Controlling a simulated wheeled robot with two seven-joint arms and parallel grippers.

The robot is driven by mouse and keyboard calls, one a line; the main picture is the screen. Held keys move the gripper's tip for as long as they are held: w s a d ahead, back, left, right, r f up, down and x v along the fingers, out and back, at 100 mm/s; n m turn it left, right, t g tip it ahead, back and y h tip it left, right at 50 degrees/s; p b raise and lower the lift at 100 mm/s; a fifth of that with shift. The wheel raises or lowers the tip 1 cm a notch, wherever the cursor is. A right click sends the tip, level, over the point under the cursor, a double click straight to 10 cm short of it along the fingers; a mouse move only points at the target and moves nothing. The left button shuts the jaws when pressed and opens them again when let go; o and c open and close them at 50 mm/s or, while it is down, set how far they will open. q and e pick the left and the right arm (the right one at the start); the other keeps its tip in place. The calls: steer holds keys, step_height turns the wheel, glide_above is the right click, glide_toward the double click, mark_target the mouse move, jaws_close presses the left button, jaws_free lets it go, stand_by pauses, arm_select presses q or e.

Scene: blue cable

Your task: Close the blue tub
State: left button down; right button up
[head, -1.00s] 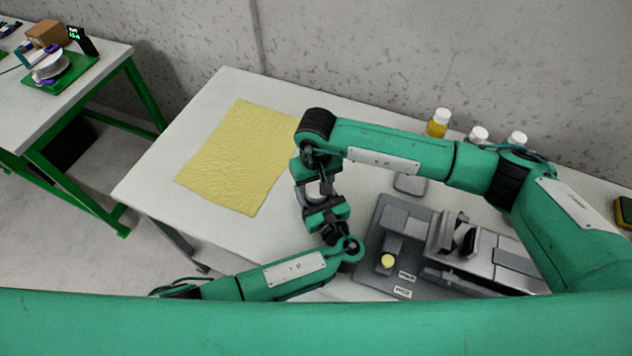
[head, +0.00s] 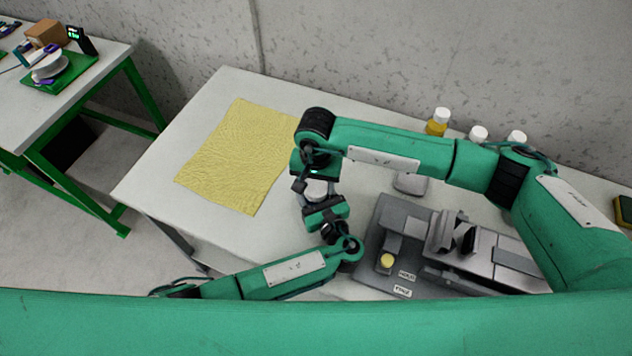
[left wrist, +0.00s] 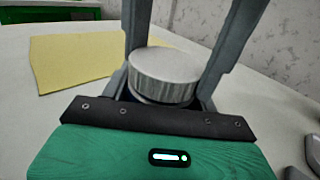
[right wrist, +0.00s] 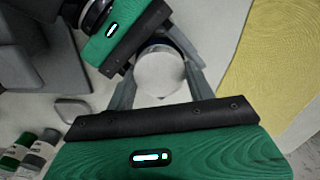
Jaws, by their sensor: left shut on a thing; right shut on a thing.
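The blue tub shows mainly as its silver, ribbed lid (left wrist: 165,75) in the left wrist view; its body below is almost wholly hidden by the jaws. The round lid top also shows in the right wrist view (right wrist: 160,72). My left gripper (head: 319,203) is shut on the tub from the side, low down. My right gripper (head: 314,186) comes from above, its fingers shut on the sides of the lid. The lid sits on or right over the tub; I cannot tell whether it is fully seated.
A yellow cloth (head: 235,155) lies left of the grippers. A grey fixture (head: 405,225) with a yellow button (head: 387,261) stands to the right. White-capped bottles (head: 438,122) stand at the back. The white table (head: 165,180) is bare around the cloth.

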steer(key=shift+a, duration=0.1)
steer(key=o, duration=1.1)
steer(key=shift+r, duration=2.25)
steer(key=shift+r, duration=0.1)
steer(key=shift+c, duration=0.6)
steer(key=shift+r+n, duration=1.1)
steer(key=shift+r, duration=0.6)
